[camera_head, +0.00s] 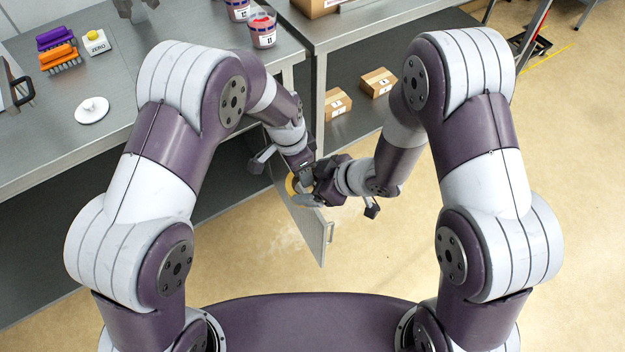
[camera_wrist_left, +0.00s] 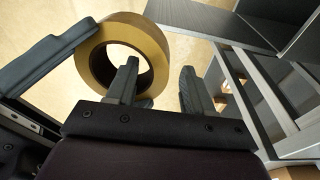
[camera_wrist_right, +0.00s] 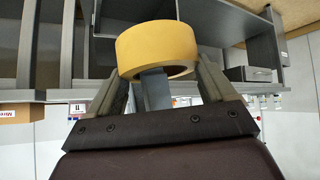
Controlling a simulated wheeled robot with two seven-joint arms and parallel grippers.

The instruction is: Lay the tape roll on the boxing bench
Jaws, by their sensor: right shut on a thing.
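The yellow-tan tape roll (camera_head: 291,185) is in the air in front of the benches, partly hidden by my grippers in the head view. The right wrist view shows the roll (camera_wrist_right: 157,45) between the fingers of my right gripper (camera_wrist_right: 160,75), which is shut on it. My left gripper (camera_wrist_left: 158,82) is close beside the roll (camera_wrist_left: 97,62), its fingers apart. One left finger overlaps the roll's hole in the left wrist view; I cannot tell whether it touches. The grey bench at upper right (camera_head: 372,20), with cardboard boxes, looks like the boxing bench.
Two cartons (camera_head: 378,82) sit on the lower shelf.

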